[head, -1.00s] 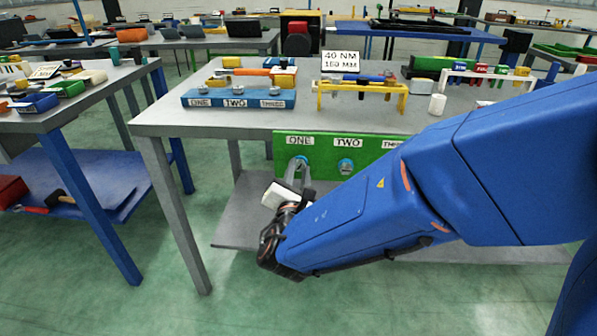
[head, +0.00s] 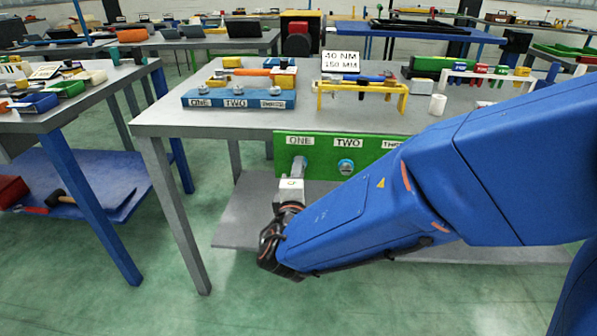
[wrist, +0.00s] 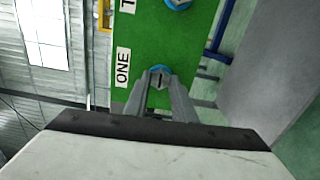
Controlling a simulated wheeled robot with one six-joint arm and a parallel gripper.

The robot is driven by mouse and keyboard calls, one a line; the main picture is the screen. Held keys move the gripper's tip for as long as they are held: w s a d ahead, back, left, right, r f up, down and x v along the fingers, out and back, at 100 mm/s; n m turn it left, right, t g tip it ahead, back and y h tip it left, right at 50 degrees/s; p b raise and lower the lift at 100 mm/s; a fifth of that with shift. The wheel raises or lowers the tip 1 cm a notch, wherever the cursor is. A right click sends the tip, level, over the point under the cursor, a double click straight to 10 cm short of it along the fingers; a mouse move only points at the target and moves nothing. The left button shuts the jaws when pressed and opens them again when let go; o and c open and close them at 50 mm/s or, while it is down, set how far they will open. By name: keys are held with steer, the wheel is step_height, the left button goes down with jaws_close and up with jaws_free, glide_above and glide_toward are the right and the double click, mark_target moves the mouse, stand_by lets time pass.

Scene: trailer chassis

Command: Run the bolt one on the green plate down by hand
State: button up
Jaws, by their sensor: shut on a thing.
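The green plate (head: 322,160) hangs upright at the front of the grey table, with labels ONE, TWO and a partly hidden THREE. My gripper (head: 299,164) is at the plate under label ONE (head: 299,141). In the wrist view, its two grey fingers (wrist: 161,82) are shut on the head of bolt one (wrist: 157,80), which has a blue ring around it. Bolt two (head: 346,167) sits in a blue ring under label TWO; it also shows in the wrist view (wrist: 177,3). My arm hides the plate's right part. How far bolt one is threaded in cannot be seen.
A blue block (head: 238,101) labelled ONE, TWO, THREE with bolts stands on the table (head: 309,119). A yellow rack (head: 361,89), a sign reading 40 NM, 150 MM (head: 341,61) and a white cylinder (head: 437,105) are there too. A lower shelf (head: 238,222) lies below the plate.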

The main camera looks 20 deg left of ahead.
steer(key=m, duration=1.2)
steer(key=shift+f, duration=0.1)
steer(key=shift+m, duration=0.4)
steer(key=o, duration=1.1)
steer(key=shift+c, duration=0.2)
steer(key=shift+s, duration=0.1)
steer(key=v, duration=1.7)
steer(key=shift+s, duration=0.2)
